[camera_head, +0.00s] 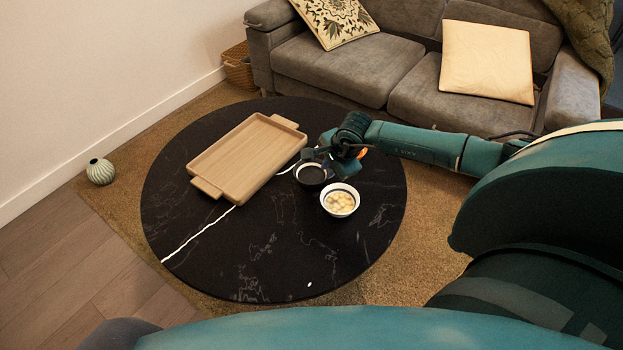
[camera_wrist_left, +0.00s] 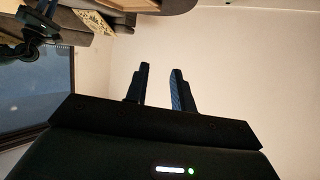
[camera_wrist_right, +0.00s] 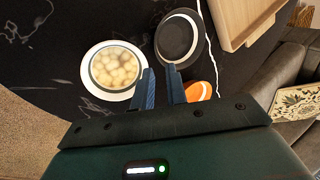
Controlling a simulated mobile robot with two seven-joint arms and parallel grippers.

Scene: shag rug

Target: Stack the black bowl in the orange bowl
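The black bowl (camera_head: 311,175) stands upright and looks empty on the round black table; it also shows in the right wrist view (camera_wrist_right: 180,38). The orange bowl (camera_head: 363,153) is mostly hidden behind my right gripper in the head view. In the right wrist view, part of the orange bowl (camera_wrist_right: 203,91) shows beside a finger. My right gripper (camera_wrist_right: 159,70) is open, with its fingertips close to the black bowl's rim; I cannot tell whether they touch it. My left gripper (camera_wrist_left: 161,68) is open and empty, away from the table, facing a plain wall.
A white bowl with pale food (camera_head: 340,201) stands close to the black bowl. A wooden tray (camera_head: 243,158) lies left of it on the table (camera_head: 250,255). The table's front part is clear. A grey sofa (camera_head: 345,68) stands behind. A ribbed vase (camera_head: 100,171) is left.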

